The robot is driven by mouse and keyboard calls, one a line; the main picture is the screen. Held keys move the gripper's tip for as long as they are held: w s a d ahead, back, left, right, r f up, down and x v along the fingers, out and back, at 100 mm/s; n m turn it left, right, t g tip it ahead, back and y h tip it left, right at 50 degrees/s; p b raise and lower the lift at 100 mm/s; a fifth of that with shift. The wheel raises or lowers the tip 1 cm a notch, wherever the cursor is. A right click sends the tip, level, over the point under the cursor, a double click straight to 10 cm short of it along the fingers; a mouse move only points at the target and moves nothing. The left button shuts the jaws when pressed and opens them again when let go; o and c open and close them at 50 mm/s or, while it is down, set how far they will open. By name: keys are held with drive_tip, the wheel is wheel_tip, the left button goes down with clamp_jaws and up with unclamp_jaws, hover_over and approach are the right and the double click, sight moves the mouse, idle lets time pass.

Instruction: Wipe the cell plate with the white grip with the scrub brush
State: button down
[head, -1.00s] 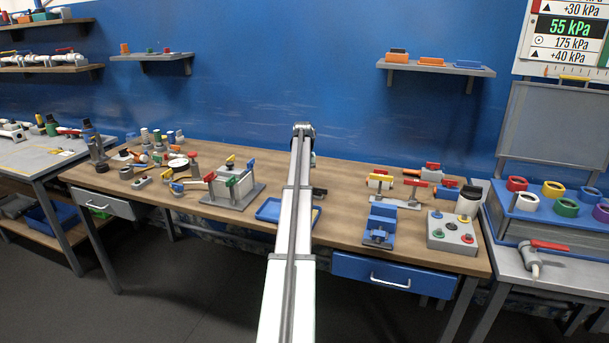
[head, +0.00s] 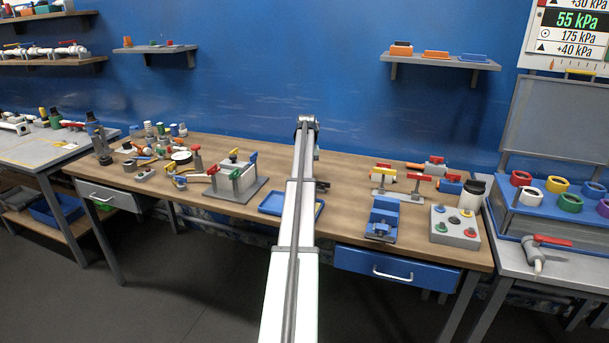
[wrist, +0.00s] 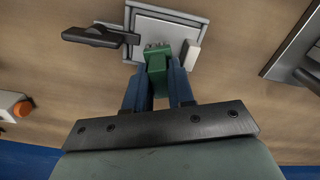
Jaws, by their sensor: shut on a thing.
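In the wrist view my gripper (wrist: 160,88) is shut on a green block-like thing with a nubby end, which looks like the scrub brush (wrist: 156,62). Its end is over the near part of a pale grey, framed square plate (wrist: 165,30); I cannot tell whether it touches. A white grip (wrist: 193,54) stands at the plate's right edge, just right of the brush. A dark handle-like part (wrist: 95,37) reaches over the plate's left edge. In the head view my arm hides my gripper, the brush and most of the plate area.
A grey metal piece (wrist: 295,50) lies right in the wrist view, and a white part with an orange knob (wrist: 15,106) left. In the head view a blue tray (head: 270,204), a blue fixture (head: 383,218) and a button box (head: 455,228) stand along the bench.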

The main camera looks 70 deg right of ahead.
drive_tip(key=shift+d, duration=1)
drive_tip(key=shift+a+r, duration=0.2)
drive_tip(key=shift+r, duration=3.9)
drive_tip(key=w+a+r+n, duration=0.2)
drive_tip(key=w+a, duration=0.7)
drive_tip(key=a, duration=0.4)
drive_tip(key=w+a+r+n, duration=0.2)
drive_tip(key=w+a, duration=0.7)
drive_tip(key=a, duration=0.3)
drive_tip(key=w+a+f+n, duration=0.1)
drive_tip(key=w+a+f, duration=0.1)
drive_tip(key=w+a, duration=0.45)
drive_tip(key=w+a+f+n, duration=0.1)
drive_tip(key=w+a+f, duration=0.15)
drive_tip(key=a, duration=0.75)
drive_tip(key=w+a+f+n, duration=0.2)
drive_tip(key=w+a, duration=0.4)
drive_tip(key=a, duration=0.2)
drive_tip(key=a+f+n, duration=0.2)
drive_tip(key=a+f, duration=0.1)
drive_tip(key=a, duration=1.1)
drive_tip(key=a+f+n, duration=0.1)
drive_tip(key=a+f, duration=0.3)
drive_tip(key=a, duration=1.1)
drive_tip(key=a+f+n, duration=0.2)
drive_tip(key=a+f, duration=0.1)
drive_tip(key=a, duration=1.2)
drive_tip(key=shift+w+a+f+n, duration=0.15)
drive_tip(key=shift+w+a+n, duration=0.1)
drive_tip(key=shift+w+n, duration=0.05)
